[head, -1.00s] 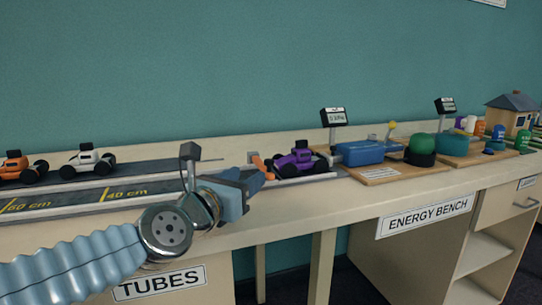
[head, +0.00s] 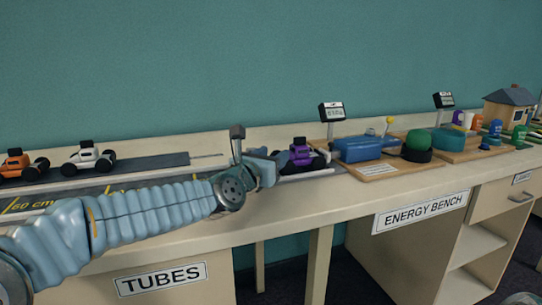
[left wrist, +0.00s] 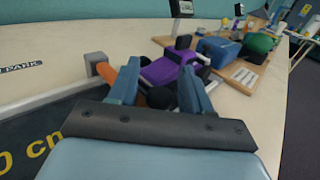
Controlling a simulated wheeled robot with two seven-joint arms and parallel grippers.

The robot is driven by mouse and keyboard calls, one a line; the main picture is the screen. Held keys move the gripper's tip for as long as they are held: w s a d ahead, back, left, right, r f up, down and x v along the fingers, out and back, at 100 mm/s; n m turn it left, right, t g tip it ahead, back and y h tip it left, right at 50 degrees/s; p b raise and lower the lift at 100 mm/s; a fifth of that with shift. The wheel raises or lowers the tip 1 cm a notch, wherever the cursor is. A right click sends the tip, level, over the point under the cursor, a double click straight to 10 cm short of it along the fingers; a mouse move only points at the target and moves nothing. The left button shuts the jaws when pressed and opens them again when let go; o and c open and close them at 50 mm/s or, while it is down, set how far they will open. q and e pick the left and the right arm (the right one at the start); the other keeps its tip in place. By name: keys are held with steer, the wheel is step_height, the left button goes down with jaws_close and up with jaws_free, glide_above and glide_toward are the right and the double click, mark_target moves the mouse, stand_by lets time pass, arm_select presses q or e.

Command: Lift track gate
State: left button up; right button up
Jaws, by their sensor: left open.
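The track gate shows in the left wrist view as an orange bar (left wrist: 107,73) beside a grey post (left wrist: 96,61). My left gripper (left wrist: 160,85) is open, its left finger just right of this orange part. A purple toy car (left wrist: 170,70) with black wheels lies beyond and between the fingers. In the head view my left gripper (head: 268,163) is at the car (head: 301,156) and hides the gate. I cannot tell whether a finger touches the gate. My right gripper is not in view.
An orange car (head: 16,165) and a white car (head: 88,157) stand on the track at left. Right of the purple car are a blue box (head: 358,149) on a wooden board, a small display (head: 332,112) and a green dome (head: 418,140). The front table strip is clear.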

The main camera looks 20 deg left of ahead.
arm_select(q)
jaws_close()
stand_by(0.3)
